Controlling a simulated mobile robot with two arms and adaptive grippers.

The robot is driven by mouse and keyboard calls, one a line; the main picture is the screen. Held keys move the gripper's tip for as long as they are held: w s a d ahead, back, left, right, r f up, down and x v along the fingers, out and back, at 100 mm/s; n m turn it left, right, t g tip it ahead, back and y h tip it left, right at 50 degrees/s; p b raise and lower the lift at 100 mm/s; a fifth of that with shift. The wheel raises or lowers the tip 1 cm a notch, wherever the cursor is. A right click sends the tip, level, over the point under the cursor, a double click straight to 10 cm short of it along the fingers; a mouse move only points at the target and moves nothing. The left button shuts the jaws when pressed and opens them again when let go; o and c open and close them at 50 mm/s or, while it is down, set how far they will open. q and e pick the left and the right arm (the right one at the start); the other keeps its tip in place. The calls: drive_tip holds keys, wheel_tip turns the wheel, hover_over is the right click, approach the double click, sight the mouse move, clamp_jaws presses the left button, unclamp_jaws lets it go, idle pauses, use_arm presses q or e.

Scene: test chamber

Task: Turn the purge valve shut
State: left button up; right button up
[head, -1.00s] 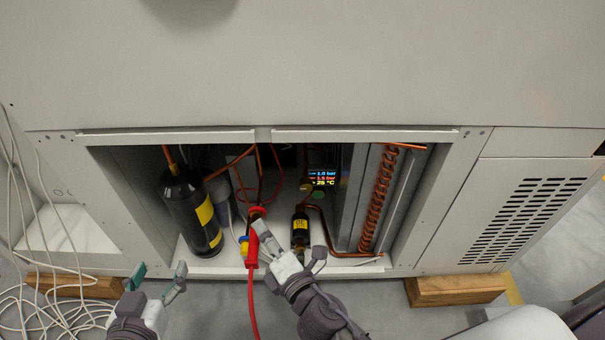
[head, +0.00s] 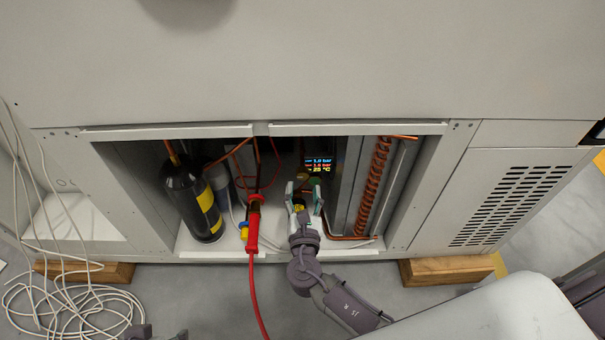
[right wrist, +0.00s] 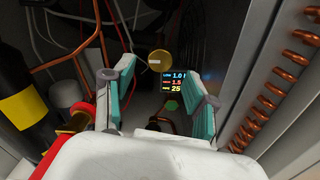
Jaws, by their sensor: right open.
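My right gripper (head: 303,192) reaches into the open cabinet bay, its fingers apart and empty. I cannot tell which part is the purge valve. A small dark yellow-labelled bottle is mostly hidden behind my gripper. Only bits of my left gripper (head: 159,333) show at the bottom edge.
A lit display (head: 319,165) sits behind my right gripper. A copper coil (head: 376,185) stands to the right. A black cylinder with a yellow band (head: 190,200) stands at the left of the bay. White cables (head: 75,310) lie on the floor at left.

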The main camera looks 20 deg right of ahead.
sight(302, 178)
drive_tip(key=x, duration=0.4)
drive_tip(key=shift+w+d+b, duration=0.1)
drive_tip(key=shift+w+b, duration=0.2)
drive_tip(key=shift+w, duration=0.1)
drive_tip(key=shift+x, duration=0.75)
use_arm(q)
drive_tip(key=w+t, duration=0.1)
drive_tip(key=w+d+r, duration=0.1)
drive_tip(key=w+t, duration=0.1)
drive_tip(key=w, duration=0.1)
drive_tip(key=shift+w+d+r+t+h, duration=0.1)
drive_tip(key=shift+d+r+t+h, duration=0.1)
drive_tip(key=shift+r+t+h, duration=0.1)
use_arm(e)
clamp_jaws()
